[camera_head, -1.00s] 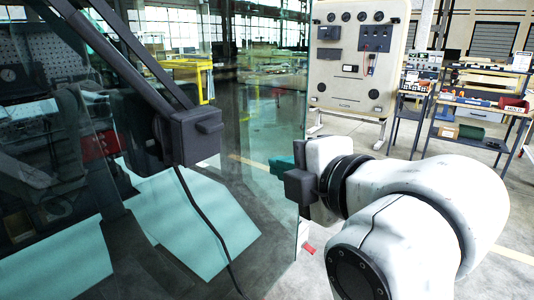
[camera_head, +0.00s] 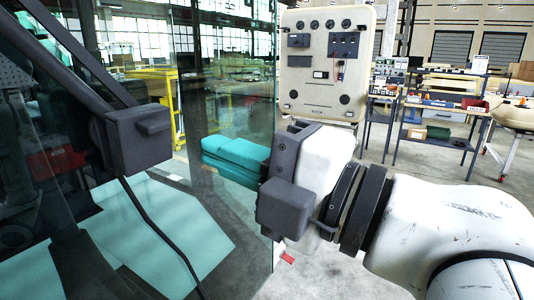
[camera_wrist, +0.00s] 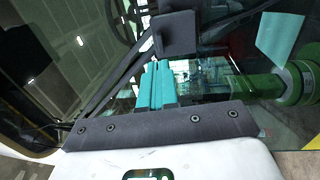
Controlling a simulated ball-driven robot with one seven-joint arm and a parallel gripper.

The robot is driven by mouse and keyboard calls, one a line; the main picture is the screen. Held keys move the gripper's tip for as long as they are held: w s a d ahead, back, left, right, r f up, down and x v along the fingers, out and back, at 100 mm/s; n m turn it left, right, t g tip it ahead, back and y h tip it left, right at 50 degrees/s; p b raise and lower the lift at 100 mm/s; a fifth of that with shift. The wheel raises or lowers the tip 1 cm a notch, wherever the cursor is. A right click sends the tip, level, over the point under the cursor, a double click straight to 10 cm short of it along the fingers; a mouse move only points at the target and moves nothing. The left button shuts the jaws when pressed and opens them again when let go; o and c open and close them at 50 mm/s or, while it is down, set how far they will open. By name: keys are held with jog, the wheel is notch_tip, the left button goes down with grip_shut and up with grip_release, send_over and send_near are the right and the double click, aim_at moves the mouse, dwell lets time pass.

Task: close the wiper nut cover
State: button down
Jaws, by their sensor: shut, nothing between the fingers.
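The wiper nut cover (camera_head: 138,140) is a dark grey box-like part at the base of the wiper arm, in front of the glass, left of centre in the head view. A small tab sticks out on its right side. I cannot tell how far its lid stands open. It also shows as a dark block (camera_wrist: 176,33) at the top of the wrist view. My gripper (camera_head: 204,152) has teal fingers, shut together and empty. They point left towards the cover with a clear gap between. In the wrist view the fingertips (camera_wrist: 158,66) lie just below the block.
A large glass pane (camera_head: 225,60) stands beside and behind my fingers. A black cable (camera_head: 155,225) hangs from the cover. The wiper arm (camera_head: 85,50) runs up to the left. A beige panel (camera_head: 325,95) and workbenches (camera_head: 430,105) stand farther back.

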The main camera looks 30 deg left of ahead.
aim_at(146, 118)
jog(key=a, duration=0.2)
jog(key=a+p, duration=0.1)
jog(key=a, duration=0.1)
jog(key=a+r+p, duration=0.1)
jog(key=a, duration=0.1)
jog(key=shift+w+a, duration=0.25)
jog(key=shift+a, duration=0.15)
jog(key=shift+a+r+h, duration=0.4)
jog(key=shift+a+r, duration=0.05)
jog(key=shift+a, duration=0.1)
jog(key=shift+w+r+p, duration=0.1)
jog(key=shift+r+p, duration=0.1)
jog(key=shift+p, duration=0.1)
jog(key=shift+a+h, duration=0.15)
jog(key=shift+h, duration=0.35)
